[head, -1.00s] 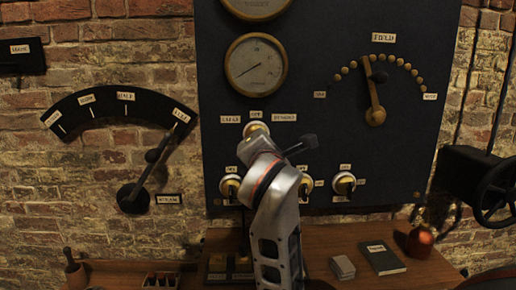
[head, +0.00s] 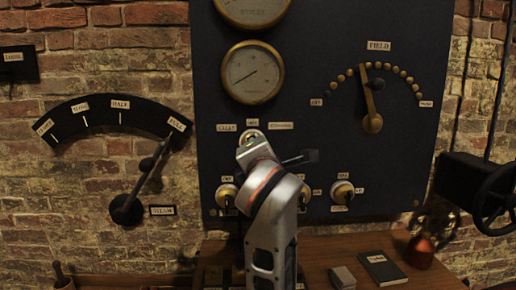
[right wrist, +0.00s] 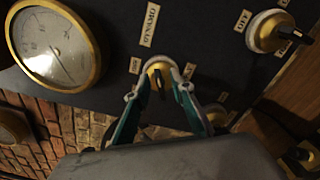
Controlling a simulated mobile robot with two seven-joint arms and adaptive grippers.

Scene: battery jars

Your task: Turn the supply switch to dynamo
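The supply switch (head: 252,136) is a brass knob on a pale round base on the dark panel, below labels for cells, off and dynamo. My right gripper hides much of it in the head view. In the right wrist view the switch (right wrist: 158,68) sits between the tips of my right gripper (right wrist: 160,84), whose two fingers stand apart on either side of it. I cannot tell whether they touch the knob, or which label it points at. The dynamo label (right wrist: 150,25) reads clearly there. My left gripper is not in view.
Lower rotary switches (head: 342,192) sit on the panel below. A brass gauge (head: 252,72) is above, and a field lever (head: 371,105) is to the right. A steam lever (head: 145,185) is on the brick wall. A wooden bench (head: 320,255) runs below with a dark book (head: 382,268).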

